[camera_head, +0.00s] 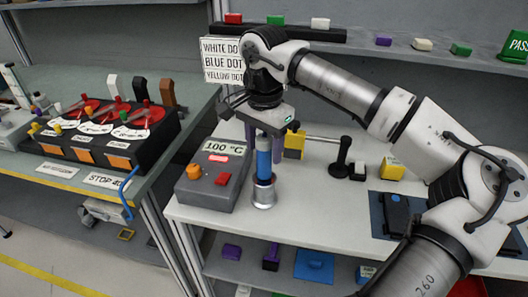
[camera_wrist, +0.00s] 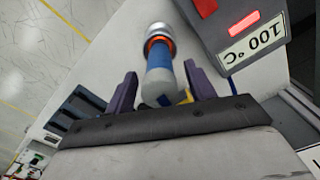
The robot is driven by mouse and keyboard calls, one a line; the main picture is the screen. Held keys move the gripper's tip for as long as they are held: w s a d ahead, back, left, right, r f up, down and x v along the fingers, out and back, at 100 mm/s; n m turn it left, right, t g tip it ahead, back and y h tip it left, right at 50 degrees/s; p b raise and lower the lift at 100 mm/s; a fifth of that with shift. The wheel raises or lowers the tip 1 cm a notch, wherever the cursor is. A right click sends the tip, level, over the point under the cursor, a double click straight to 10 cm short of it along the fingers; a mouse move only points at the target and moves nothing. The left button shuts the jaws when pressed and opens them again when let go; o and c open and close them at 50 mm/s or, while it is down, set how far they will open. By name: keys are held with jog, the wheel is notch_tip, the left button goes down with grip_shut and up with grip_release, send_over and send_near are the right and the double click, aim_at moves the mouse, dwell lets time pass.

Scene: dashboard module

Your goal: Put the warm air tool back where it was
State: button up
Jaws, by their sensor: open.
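The warm air tool (camera_head: 264,158) is a blue cylinder with a grey end. It stands upright in a round metal holder (camera_head: 264,194) on the white workbench, beside the 100 °C box. My gripper (camera_head: 263,146) is directly above, pointing down, with its purple fingers on either side of the tool. In the wrist view, the tool (camera_wrist: 159,78) lies between the two spread fingers (camera_wrist: 161,88), with gaps on both sides. Its far end is at the shiny holder (camera_wrist: 158,36), where an orange ring shows. The gripper is open.
The grey 100 °C box (camera_head: 212,178) with an orange knob and red button stands close left of the tool. A black stand (camera_head: 342,155) and a yellow block (camera_head: 392,168) are to the right. A shelf (camera_head: 420,62) runs behind. The bench front is clear.

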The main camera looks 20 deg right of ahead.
notch_tip(320, 180, up, 10)
jog(key=shift+r+b, duration=0.1)
jog(key=shift+b, duration=0.4)
